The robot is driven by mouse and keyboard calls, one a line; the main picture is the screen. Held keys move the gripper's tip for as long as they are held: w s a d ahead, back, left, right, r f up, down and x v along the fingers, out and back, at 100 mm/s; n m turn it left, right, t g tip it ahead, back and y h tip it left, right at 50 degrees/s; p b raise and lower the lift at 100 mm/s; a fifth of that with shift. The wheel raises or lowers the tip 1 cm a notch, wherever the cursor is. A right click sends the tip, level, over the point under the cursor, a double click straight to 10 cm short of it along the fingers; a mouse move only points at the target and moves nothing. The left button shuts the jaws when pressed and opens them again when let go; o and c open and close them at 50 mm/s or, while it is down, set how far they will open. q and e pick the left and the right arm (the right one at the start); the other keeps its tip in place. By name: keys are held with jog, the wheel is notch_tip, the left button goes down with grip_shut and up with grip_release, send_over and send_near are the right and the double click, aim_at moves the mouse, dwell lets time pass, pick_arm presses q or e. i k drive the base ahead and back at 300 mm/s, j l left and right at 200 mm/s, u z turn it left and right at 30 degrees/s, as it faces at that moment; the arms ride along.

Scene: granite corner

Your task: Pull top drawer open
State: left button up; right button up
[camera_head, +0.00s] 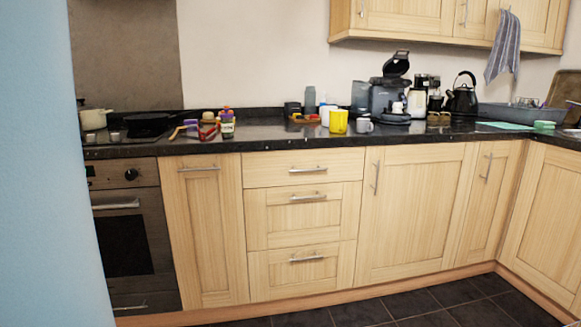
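The top drawer (303,168) is a wide, shallow light-wood front in the lower cabinets, directly under the dark countertop. It looks closed, flush with the fronts around it. Its metal bar handle (308,170) runs level across its middle. Below it are a middle drawer (303,215) and a bottom drawer (302,270), both closed with similar bar handles. Neither of my grippers shows in the head view.
A dark granite counter (262,133) carries a yellow cup (338,121), a coffee machine (388,97) and a black kettle (462,97). An oven (129,230) stands left. A blue surface (45,180) fills the left edge. The dark tiled floor (410,308) in front looks clear.

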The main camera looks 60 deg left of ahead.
aim_at(287, 167)
jog(key=u, duration=1.75)
